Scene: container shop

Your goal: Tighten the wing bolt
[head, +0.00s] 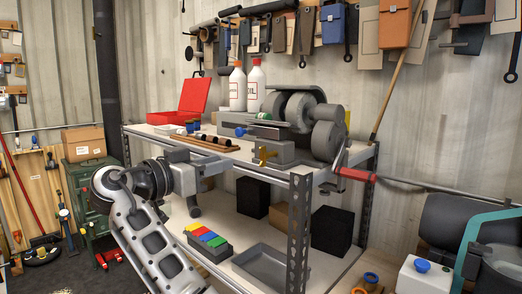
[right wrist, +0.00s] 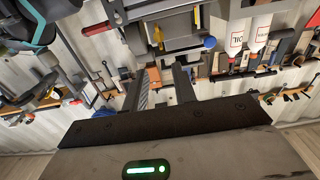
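The yellow wing bolt (head: 264,155) stands at the front of a grey block (head: 285,151) on the top shelf of the workbench, below the grey machine. It also shows in the right wrist view (right wrist: 157,34), beyond and roughly between my fingertips. My right gripper (head: 220,163) is to the left of the bolt in the head view, at about its height and apart from it. In the right wrist view its two fingers (right wrist: 161,68) are spread with nothing between them. My left gripper is in neither view.
The grey grinder-like machine (head: 300,110) stands behind the block; a crank with a red handle (head: 356,174) sticks out at right. A metal post (head: 298,230) rises below.

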